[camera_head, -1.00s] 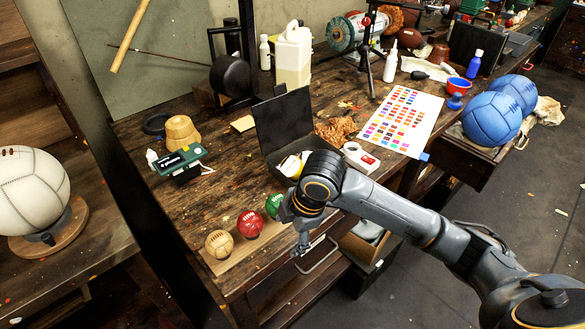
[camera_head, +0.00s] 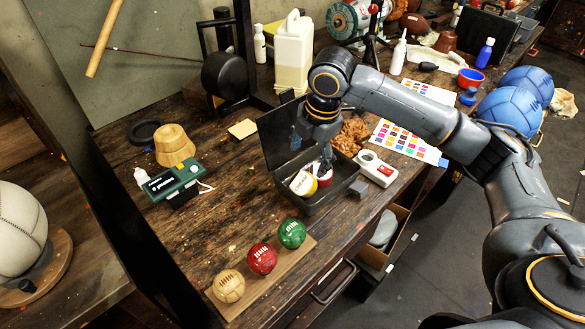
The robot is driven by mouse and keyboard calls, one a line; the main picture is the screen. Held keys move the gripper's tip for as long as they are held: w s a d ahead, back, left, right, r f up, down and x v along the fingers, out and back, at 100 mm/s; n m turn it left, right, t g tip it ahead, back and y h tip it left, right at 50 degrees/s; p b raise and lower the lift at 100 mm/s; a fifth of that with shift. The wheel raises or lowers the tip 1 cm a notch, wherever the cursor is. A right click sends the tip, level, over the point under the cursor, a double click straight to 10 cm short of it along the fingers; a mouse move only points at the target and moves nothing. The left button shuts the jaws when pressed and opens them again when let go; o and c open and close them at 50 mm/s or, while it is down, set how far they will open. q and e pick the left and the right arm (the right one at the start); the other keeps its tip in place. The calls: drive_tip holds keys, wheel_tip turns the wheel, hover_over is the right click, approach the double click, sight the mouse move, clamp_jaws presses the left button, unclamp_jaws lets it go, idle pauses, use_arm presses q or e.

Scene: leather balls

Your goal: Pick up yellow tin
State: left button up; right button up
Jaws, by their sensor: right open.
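The open black box (camera_head: 340,186) stands on the wooden workbench with its lid raised at the back. Inside it lies a round tin with a pale top and a yellow side (camera_head: 303,184), the yellow tin. A red and white round tin (camera_head: 325,172) lies close beside it, with some yellow showing between them. My right gripper (camera_head: 312,151) points down over the box, in front of the lid, with its fingers apart and empty. One finger reaches down by the red tin. I cannot tell whether it touches anything. My left gripper is not in view.
Several small leather balls (camera_head: 262,258) sit on a wooden strip at the bench's front edge. A white device with a red button (camera_head: 376,168) stands right of the box. A white jug (camera_head: 293,55) stands behind.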

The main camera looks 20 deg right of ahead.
sight(304, 181)
drive_tip(key=f, duration=0.2)
drive_tip(key=w+f, duration=0.1)
drive_tip(key=f, duration=0.4)
drive_tip(key=shift+w+a+f+p, duration=0.1)
drive_tip(key=shift+w+f+p, duration=0.1)
drive_tip(key=shift+w+p, duration=0.15)
drive_tip(key=shift+f, duration=0.3)
drive_tip(key=f, duration=0.1)
drive_tip(key=f+p, duration=0.1)
drive_tip(key=shift+w+d+f, duration=0.2)
drive_tip(key=shift+w+f, duration=0.05)
drive_tip(key=shift+f, duration=0.05)
drive_tip(key=shift+w+f, duration=0.25)
drive_tip(key=shift+f, duration=1)
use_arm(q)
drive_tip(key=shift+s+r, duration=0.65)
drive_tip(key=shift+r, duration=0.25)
use_arm(e)
drive_tip(key=c, duration=1)
